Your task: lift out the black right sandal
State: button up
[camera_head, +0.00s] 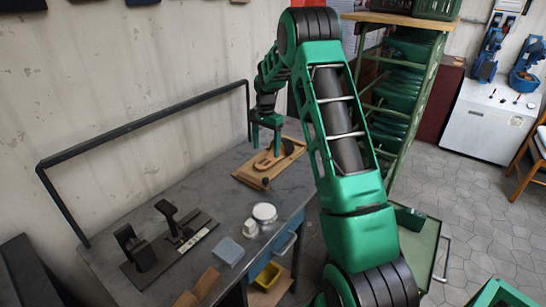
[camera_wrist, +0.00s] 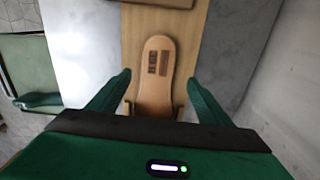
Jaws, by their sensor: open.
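A tan sandal sole (camera_wrist: 156,75) with dark marks lies lengthwise on a wooden board (camera_wrist: 198,25) in the wrist view. My gripper (camera_wrist: 159,82) is open, with one green finger on each side of the sole and gaps between. Its lower end is hidden behind my gripper body. In the head view my gripper (camera_head: 265,143) points down over the wooden board (camera_head: 249,179) at the workbench's far end, close to the tan sole (camera_head: 266,162). A small dark piece (camera_head: 288,147) shows on the board's right side. I cannot make out a black sandal clearly.
A black rail (camera_head: 150,120) runs along the grey workbench (camera_head: 200,185) by the wall. Black tools (camera_head: 170,230), a white round container (camera_head: 264,212) and a clear box (camera_head: 229,251) stand nearer. A green rack (camera_head: 404,140) stands behind my arm.

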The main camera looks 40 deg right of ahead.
aim_at(267, 161)
jog(key=shift+s+a+f, duration=0.1)
jog(key=shift+s+f, duration=0.1)
jog(key=shift+f, duration=1.1)
jog(key=shift+s+a+f, duration=0.1)
jog(key=shift+s+f, duration=0.05)
jog(key=shift+f, duration=1.15)
jog(key=shift+d, duration=0.1)
jog(key=c, duration=1.4)
